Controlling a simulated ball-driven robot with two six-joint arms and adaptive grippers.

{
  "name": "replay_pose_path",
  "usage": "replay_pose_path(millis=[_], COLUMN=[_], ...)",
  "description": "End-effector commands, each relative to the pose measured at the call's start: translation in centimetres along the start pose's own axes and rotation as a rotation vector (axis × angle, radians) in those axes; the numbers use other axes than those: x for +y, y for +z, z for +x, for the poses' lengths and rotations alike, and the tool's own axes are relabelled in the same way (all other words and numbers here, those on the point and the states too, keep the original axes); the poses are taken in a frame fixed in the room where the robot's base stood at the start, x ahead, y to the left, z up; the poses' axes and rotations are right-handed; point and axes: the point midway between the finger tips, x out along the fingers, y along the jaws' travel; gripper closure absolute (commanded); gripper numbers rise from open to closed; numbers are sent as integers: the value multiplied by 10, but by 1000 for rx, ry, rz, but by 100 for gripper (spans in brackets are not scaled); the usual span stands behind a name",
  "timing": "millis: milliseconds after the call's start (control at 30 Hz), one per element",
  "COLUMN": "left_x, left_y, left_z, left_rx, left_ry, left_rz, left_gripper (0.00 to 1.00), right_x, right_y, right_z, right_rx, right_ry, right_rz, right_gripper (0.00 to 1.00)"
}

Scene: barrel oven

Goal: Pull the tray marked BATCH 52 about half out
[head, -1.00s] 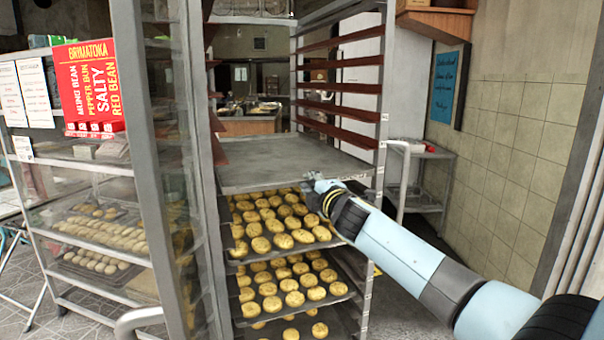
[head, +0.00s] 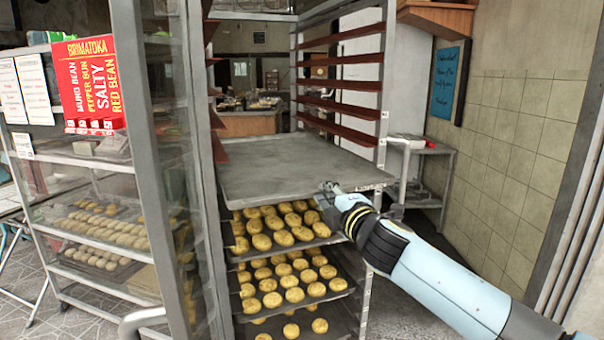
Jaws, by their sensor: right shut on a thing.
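A flat, empty grey tray (head: 280,165) sits on the upper part of a metal rack, above trays of round buns. Its front edge sticks out past the rack's front. My right gripper (head: 328,192) is at the right part of this front edge and shut on the tray's rim; my arm hides part of the edge. A small pale label (head: 371,187) shows at the edge's right end, but I cannot read it. No BATCH 52 mark is legible. My left gripper is not in view.
Trays of golden buns (head: 280,228) fill the rack below. Empty rails (head: 338,85) are above. The rack's left post (head: 160,170) and a glass case with a red sign (head: 90,85) stand left. A side table (head: 428,170) stands behind on the right.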

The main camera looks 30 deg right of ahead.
Motion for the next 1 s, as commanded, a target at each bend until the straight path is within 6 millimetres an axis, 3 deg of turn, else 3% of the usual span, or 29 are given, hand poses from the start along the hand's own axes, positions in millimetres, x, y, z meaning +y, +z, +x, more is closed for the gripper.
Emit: replay_pose_path(millis=[1000], left_x=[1], left_y=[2], left_z=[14], left_rx=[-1], left_ry=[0], left_rz=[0], left_gripper=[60], right_x=[-4], right_y=[0], right_z=[-93], right_rx=[0], right_ry=[-6], right_rz=[0], right_gripper=[100])
